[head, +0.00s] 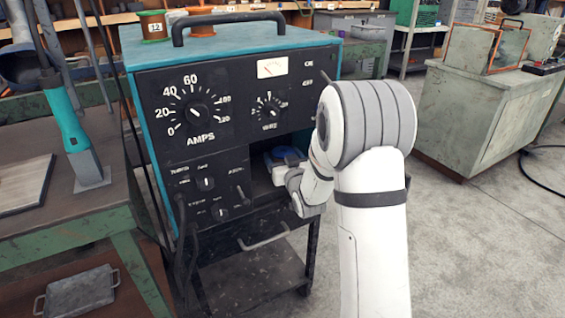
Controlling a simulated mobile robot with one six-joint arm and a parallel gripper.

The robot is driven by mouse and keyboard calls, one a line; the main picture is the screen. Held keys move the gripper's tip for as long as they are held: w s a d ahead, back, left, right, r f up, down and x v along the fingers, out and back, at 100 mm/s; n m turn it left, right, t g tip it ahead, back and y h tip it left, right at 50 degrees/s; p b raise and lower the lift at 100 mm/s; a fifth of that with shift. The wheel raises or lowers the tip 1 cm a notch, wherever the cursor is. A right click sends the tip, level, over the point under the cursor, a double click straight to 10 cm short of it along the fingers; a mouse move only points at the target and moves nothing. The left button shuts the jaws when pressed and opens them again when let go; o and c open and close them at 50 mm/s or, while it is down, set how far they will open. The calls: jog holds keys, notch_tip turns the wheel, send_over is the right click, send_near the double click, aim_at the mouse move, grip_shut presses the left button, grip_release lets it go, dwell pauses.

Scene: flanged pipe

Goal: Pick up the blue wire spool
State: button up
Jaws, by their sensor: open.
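A blue rounded thing, which looks like the blue wire spool (288,155), sits inside the dark open compartment at the lower right of the teal and black welding machine (225,95). Only its upper part shows. My white arm reaches from the right into this compartment. My gripper (279,168) is at the compartment opening, just in front of and below the blue thing. It is open; its fingertips are hard to make out. Whether it touches the spool cannot be told, as my wrist and the compartment's shade hide the contact area.
The compartment walls are close around my gripper. A green workbench (60,225) is at left, a grey-green cabinet (485,115) at right.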

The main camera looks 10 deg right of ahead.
jog(key=shift+c, duration=0.4)
jog(key=c, duration=1.4)
jog(key=shift+r, duration=0.1)
jog(key=shift+c, duration=0.2)
